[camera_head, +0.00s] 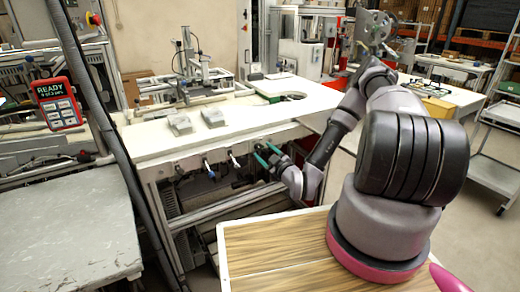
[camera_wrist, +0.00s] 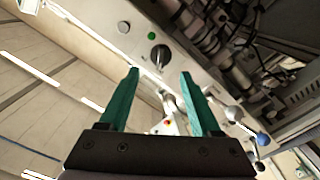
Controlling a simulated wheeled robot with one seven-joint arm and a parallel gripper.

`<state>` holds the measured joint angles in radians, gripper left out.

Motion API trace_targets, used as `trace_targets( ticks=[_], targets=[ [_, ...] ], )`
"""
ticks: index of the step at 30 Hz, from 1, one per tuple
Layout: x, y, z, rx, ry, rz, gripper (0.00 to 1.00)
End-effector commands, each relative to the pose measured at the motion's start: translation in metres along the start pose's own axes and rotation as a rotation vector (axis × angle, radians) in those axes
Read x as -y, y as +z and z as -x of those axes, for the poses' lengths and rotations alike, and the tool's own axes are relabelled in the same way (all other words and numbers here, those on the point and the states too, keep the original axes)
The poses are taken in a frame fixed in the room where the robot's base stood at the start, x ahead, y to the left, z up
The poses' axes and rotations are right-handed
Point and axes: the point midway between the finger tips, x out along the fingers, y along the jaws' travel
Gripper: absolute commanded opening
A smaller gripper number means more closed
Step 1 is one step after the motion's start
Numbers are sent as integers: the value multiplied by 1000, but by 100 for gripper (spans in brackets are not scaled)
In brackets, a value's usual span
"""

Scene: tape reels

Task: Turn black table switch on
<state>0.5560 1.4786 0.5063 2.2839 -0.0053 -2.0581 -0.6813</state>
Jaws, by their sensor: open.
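The black table switch (camera_wrist: 159,57) is a round dark knob on the pale front panel. In the wrist view it shows just beyond the gap between my fingertips. It does not look gripped, and I cannot tell whether it is turned on. My gripper (camera_wrist: 160,76) has two teal fingers, spread open with nothing held between them. In the head view my gripper (camera_head: 267,154) is at the front panel below the white tabletop (camera_head: 150,140). There the switch is hard to make out behind the fingers.
A green button (camera_wrist: 152,36) and a grey button (camera_wrist: 123,27) sit near the switch. A blue-tipped lever (camera_head: 209,171) and a white lever (camera_head: 233,159) stick out of the panel left of my gripper. Grey blocks (camera_head: 213,117) lie on the tabletop. A wooden surface (camera_head: 265,245) is in front.

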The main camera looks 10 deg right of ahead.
Motion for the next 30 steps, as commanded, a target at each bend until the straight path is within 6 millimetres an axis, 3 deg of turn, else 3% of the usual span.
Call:
trace_targets(
  ticks=[6, 17, 18, 23, 30],
  targets=[
    [0, 0, -29, -1, 0, 2, 64],
    [0, 0, -35, 0, 0, -1, 64],
    [0, 0, -35, 0, 0, -1, 61],
    [0, 0, -35, 0, 0, -1, 0],
    [0, 0, -35, 1, 0, -11, 0]
  ],
)
